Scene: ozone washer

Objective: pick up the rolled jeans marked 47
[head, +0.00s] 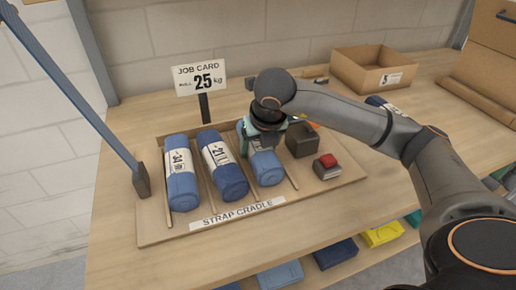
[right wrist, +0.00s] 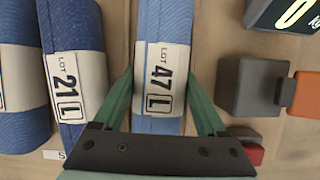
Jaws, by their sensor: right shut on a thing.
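The rolled jeans marked 47 (right wrist: 163,105) are a light blue roll with a white "LOT 47 L" band. In the head view this roll (head: 267,170) is the rightmost of three on the strap cradle (head: 157,232), partly hidden by my right gripper. My right gripper (head: 266,125) comes down on it from above. In the right wrist view its green fingers (right wrist: 160,88) are shut on the roll, one on each side of the label band. I cannot tell whether the roll is clear of the board. My left gripper is not in view.
A darker roll marked 21 (head: 231,181) lies just left, and another blue roll (head: 183,191) beyond it. A dark block (head: 302,140) and a red-topped block (head: 327,166) stand close on the right. A cardboard box (head: 362,77) stands behind.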

